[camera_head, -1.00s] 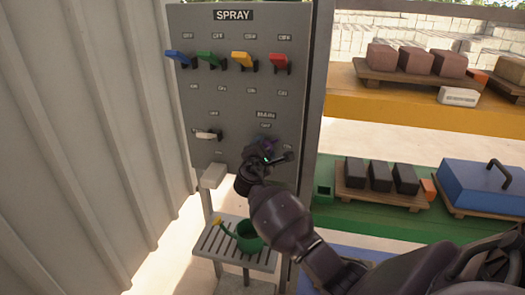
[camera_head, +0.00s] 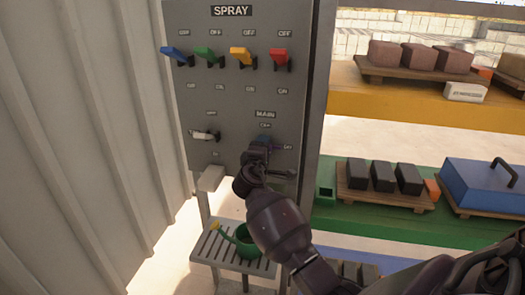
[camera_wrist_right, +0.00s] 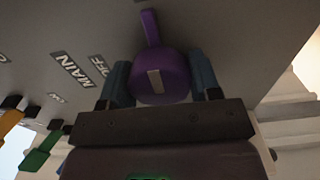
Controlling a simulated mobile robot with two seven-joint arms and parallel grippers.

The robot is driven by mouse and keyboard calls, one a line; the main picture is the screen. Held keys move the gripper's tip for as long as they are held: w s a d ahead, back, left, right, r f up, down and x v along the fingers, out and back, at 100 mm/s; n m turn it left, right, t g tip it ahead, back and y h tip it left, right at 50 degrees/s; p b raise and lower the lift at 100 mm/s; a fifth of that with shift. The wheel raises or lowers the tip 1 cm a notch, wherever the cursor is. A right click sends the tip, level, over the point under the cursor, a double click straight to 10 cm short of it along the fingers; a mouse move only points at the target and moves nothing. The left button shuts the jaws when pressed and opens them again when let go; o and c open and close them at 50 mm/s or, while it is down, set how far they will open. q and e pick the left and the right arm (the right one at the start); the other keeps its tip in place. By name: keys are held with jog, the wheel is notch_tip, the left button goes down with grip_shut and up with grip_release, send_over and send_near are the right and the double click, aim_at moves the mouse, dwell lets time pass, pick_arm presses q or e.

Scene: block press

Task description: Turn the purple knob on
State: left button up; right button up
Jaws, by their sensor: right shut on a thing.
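The purple knob (camera_wrist_right: 160,75) fills the middle of the right wrist view, on the grey panel beside the labels MAIN and OFF. My right gripper (camera_wrist_right: 161,84) has one blue finger on each side of the knob and is shut on it. A pale mark shows on the knob's face, and a purple part sticks out from its far side. In the head view my right gripper (camera_head: 262,148) covers the knob below the MAIN label, so the knob is hidden there. My left gripper is not in view.
The grey SPRAY panel (camera_head: 225,95) carries blue, green, yellow and red levers (camera_head: 279,56) in a row and a white handle (camera_head: 205,135). A green watering can (camera_head: 245,240) stands on a slatted shelf below. Shelves with blocks are at right.

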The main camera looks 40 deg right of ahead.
jog(key=shift+f, duration=0.1)
dwell(0.3)
jog(key=o, duration=0.9)
jog(key=shift+o, duration=0.2)
jog(key=shift+s+a, duration=0.1)
jog(key=shift+a, duration=0.05)
jog(key=shift+s+a, duration=0.2)
jog(key=shift+a, duration=0.05)
jog(key=p+v, duration=0.1)
jog(key=v, duration=0.9)
